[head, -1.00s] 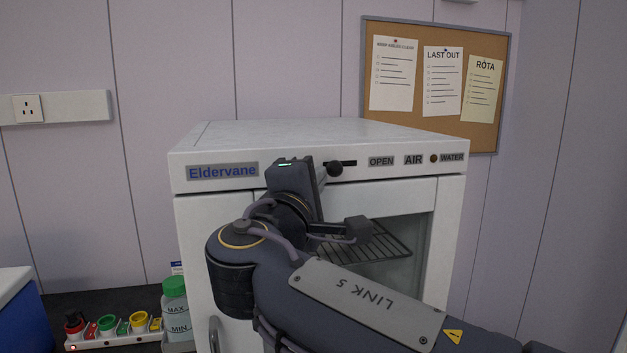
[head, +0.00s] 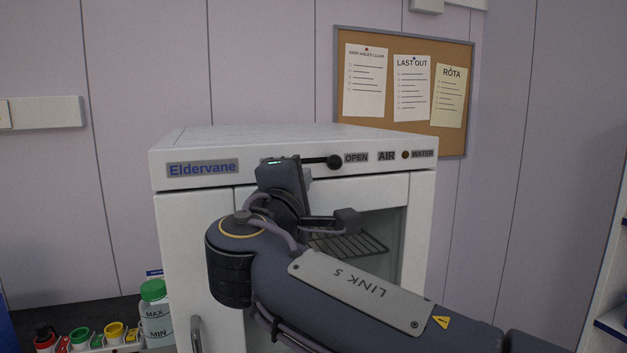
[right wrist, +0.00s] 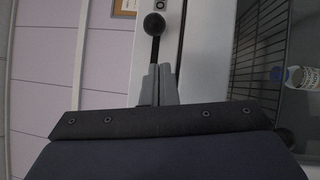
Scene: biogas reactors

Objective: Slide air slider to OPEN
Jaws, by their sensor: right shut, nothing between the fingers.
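The air slider is a round black knob (head: 334,162) in a dark horizontal slot on the white Eldervane cabinet's front (head: 200,178). The knob sits at the slot's right end, beside the OPEN label (head: 356,158); the AIR label (head: 386,156) is further right. My right gripper (head: 307,173) is at the panel, left of the knob, partly hidden behind its own wrist. In the right wrist view its fingers (right wrist: 157,80) are shut with nothing between them. The knob (right wrist: 154,24) shows beyond the fingertips, with a stretch of slot between. My left gripper is not in view.
Below the panel is a glass-fronted chamber with a wire rack (head: 345,245). A small bottle (right wrist: 302,77) shows through it in the right wrist view. A green-capped bottle (head: 155,310) and coloured pots stand at lower left. A shelf edge (head: 610,320) is at right.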

